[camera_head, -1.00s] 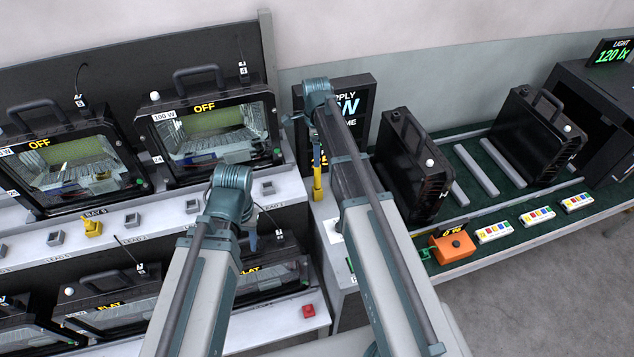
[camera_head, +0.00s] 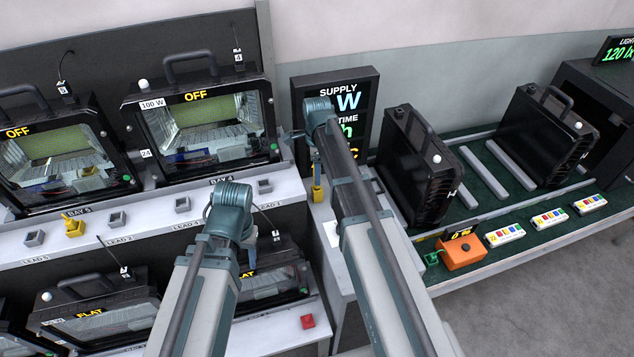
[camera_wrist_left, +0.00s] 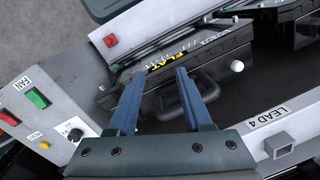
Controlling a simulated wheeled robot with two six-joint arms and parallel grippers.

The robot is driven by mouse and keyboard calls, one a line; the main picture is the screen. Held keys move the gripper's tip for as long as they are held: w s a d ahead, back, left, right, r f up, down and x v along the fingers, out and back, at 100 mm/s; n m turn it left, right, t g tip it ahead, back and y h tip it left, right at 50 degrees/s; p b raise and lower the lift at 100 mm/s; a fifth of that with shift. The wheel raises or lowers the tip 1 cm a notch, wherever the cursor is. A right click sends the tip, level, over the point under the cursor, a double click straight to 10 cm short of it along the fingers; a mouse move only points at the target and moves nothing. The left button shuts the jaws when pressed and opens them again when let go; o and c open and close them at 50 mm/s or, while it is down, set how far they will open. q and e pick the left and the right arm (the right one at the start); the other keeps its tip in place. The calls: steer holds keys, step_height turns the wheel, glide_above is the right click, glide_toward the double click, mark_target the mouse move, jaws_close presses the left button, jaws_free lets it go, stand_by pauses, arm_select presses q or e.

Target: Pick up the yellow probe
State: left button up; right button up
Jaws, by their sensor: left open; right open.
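My left gripper (camera_head: 250,243) is lower and to the left, near the lead 1 socket. In the left wrist view its two blue fingers (camera_wrist_left: 155,88) are apart with nothing between them, above a black floodlight housing marked FLAT.
Floodlight housings (camera_head: 200,130) stand at the left; others (camera_head: 420,165) stand on the green bench at right. The supply sign (camera_head: 362,100) stands behind my right arm. An orange box (camera_head: 462,252) lies on the bench.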

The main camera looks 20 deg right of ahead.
step_height(320, 180, down, 2)
steer(key=shift+f+b, duration=0.1)
steer(key=shift+b, duration=0.4)
steer(key=shift+r, duration=0.2)
jaws_close()
